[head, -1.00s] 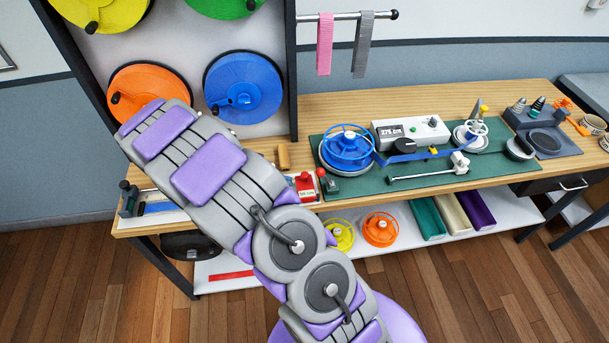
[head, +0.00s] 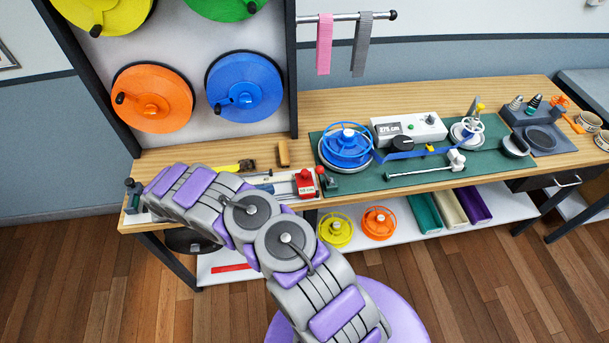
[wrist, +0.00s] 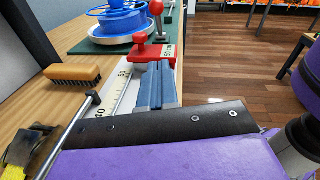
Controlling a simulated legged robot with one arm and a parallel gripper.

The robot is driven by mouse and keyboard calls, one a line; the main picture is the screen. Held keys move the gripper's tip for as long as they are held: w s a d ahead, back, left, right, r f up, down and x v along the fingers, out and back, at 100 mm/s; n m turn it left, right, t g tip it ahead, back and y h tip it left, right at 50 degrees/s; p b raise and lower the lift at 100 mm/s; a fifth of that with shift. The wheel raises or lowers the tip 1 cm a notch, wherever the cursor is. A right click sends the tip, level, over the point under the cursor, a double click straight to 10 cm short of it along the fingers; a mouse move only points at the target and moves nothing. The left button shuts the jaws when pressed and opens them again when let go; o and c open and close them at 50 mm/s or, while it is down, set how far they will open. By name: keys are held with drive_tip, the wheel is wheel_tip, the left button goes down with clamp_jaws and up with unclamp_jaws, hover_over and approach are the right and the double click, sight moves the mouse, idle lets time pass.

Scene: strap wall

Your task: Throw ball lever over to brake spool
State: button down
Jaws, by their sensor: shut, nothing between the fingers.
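The ball lever (head: 320,171) is a short rod with a red ball on a small dark base at the front edge of the green mat. In the head view it leans to the left. It also shows in the wrist view (wrist: 157,8), just beyond a red stop. The blue spool (head: 347,148) sits on a round silver base behind the lever; in the wrist view (wrist: 122,20) it is left of the ball. My gripper (wrist: 155,80) is shut and empty over the measuring board, short of the red stop and apart from the lever. My arm hides most of it in the head view.
The red stop (head: 306,183) stands on the ruled board (wrist: 118,98). A wooden brush (wrist: 73,73) lies beside the board. A control box (head: 410,128) and a white-ended bar (head: 425,170) lie on the green mat. Open floor is in front of the bench.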

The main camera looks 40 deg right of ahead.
drive_tip(key=shift+d, duration=0.1)
drive_tip(key=b, duration=0.2)
approach(324, 175)
drive_tip(key=shift+d+f, duration=0.2)
drive_tip(key=shift+f, duration=0.4)
drive_tip(key=shift+d+f, duration=0.15)
drive_tip(key=shift+f, duration=0.45)
drive_tip(key=shift+s+d+r, duration=0.2)
drive_tip(key=shift+d+r, duration=0.25)
drive_tip(key=shift+d, duration=0.15)
drive_tip(key=shift+s+d+r, duration=0.15)
drive_tip(key=shift+d+r, duration=0.3)
drive_tip(key=shift+d, duration=0.15)
drive_tip(key=shift+s+d+r, duration=0.1)
drive_tip(key=shift+d+r, duration=0.3)
drive_tip(key=shift+s+d+r+t+y+p, duration=0.15)
drive_tip(key=shift+d+r+t+y+p, duration=0.1)
drive_tip(key=shift+r+y+p, duration=0.3)
drive_tip(key=shift+s+d+r+t+y+p, duration=0.15)
drive_tip(key=shift+d+r+y+p, duration=0.1)
drive_tip(key=shift+r+y+p, duration=0.25)
drive_tip(key=s+d+r+m+t+y+p, duration=0.1)
drive_tip(key=s+d+r+t+y+p, duration=0.1)
drive_tip(key=s+d+t+y+p, duration=0.2)
drive_tip(key=d+t+y+p, duration=0.1)
drive_tip(key=d+y+p, duration=0.2)
drive_tip(key=y+p, duration=0.2)
drive_tip(key=shift+s+d+r+p, duration=0.25)
drive_tip(key=shift+s+r+p, duration=0.15)
drive_tip(key=shift+p, duration=0.3)
